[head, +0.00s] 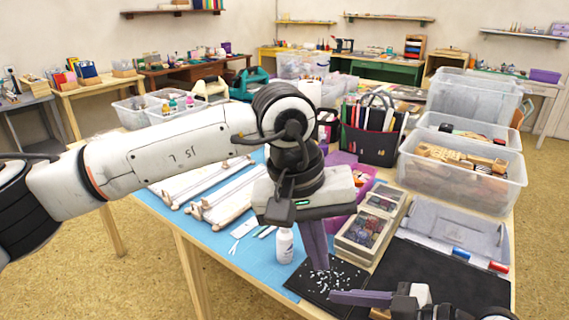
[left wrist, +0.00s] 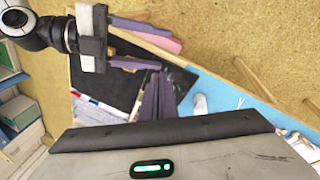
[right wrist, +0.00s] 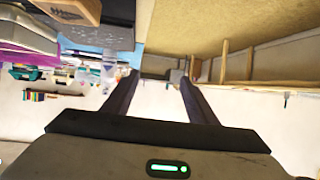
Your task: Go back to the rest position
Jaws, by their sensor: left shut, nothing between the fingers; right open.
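My left gripper (head: 320,266) hangs with its fingers pointing down over the small black mat (head: 338,302) near the table's front edge. Its dark purple fingers are together with nothing between them, as the left wrist view (left wrist: 158,78) also shows. My right gripper (head: 336,297) is low at the front, partly cut off by the bottom of the head view, its fingers pointing left. In the right wrist view (right wrist: 158,80) its two fingers are spread apart with nothing between them.
A white bottle (head: 284,246) stands close to my left gripper on the blue mat (head: 225,236). White bits lie on the black mat. A wooden box of stamps (head: 368,232), a grey open case (head: 450,228) and a clear bin (head: 470,190) are to the right.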

